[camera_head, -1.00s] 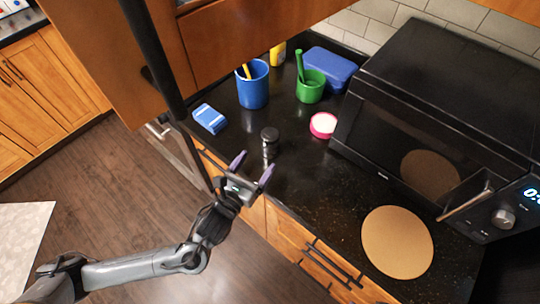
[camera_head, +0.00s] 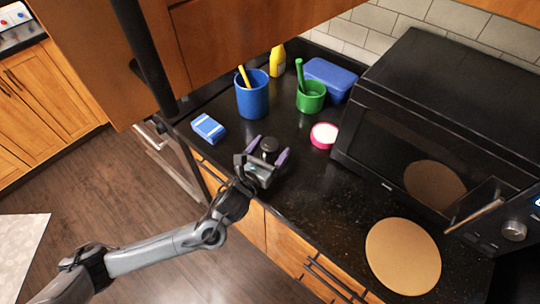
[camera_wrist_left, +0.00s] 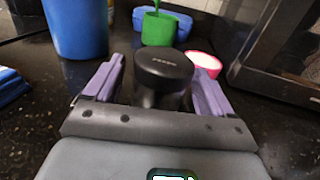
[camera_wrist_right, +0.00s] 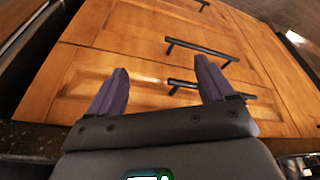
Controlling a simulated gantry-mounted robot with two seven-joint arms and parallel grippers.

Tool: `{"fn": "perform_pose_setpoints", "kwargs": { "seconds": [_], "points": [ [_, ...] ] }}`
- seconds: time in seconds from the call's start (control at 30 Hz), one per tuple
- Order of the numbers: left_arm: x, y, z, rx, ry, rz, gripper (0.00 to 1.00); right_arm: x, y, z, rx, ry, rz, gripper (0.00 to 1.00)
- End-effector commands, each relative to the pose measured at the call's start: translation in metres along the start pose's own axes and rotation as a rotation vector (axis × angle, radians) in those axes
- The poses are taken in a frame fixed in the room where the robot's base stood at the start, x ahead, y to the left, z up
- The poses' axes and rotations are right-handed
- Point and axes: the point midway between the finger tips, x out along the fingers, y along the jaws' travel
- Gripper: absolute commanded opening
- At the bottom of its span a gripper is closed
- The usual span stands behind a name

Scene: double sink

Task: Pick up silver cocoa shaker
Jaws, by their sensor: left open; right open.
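The cocoa shaker (camera_head: 269,146) stands upright on the black counter, with a dark round lid on top. In the left wrist view the shaker (camera_wrist_left: 164,72) sits between the two purple fingers, its lower body partly hidden by the gripper. My left gripper (camera_head: 267,152) is open, with one finger on each side of the shaker; I cannot tell whether they touch it. My right gripper (camera_wrist_right: 158,85) is open and empty, facing wooden cabinet fronts in the right wrist view.
A blue-and-white box (camera_head: 208,128), a blue cup (camera_head: 252,97), a green mortar (camera_head: 311,99) and a pink-rimmed bowl (camera_head: 323,136) stand around the shaker. A microwave (camera_head: 400,150) and a round tan board (camera_head: 403,257) are to the right. Clear counter (camera_head: 310,190) lies between.

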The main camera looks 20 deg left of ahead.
Motion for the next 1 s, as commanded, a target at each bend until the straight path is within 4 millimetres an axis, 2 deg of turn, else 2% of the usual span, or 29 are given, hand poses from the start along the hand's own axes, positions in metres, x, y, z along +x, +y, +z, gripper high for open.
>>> {"fn": "perform_pose_setpoints", "kwargs": {
  "seconds": [0.17, 0.43, 0.8, 1.0],
  "points": [
    [0.015, 0.0, -0.001, 0.001, 0.001, 0.001, 0.84, 0.003, -0.001, 0.001, 0.004, 0.0, -0.003, 0.82],
    [0.017, 0.0, -0.001, 0.001, 0.002, 0.001, 0.84, 0.003, -0.002, 0.001, 0.007, 0.0, -0.005, 0.82],
    [0.017, 0.0, -0.001, 0.001, 0.001, 0.001, 0.27, 0.003, -0.001, 0.001, 0.005, 0.0, -0.004, 0.82],
    [0.017, 0.0, -0.001, 0.0, 0.0, 0.001, 0.26, 0.003, 0.0, 0.001, 0.0, -0.001, 0.0, 0.82]
  ]
}}
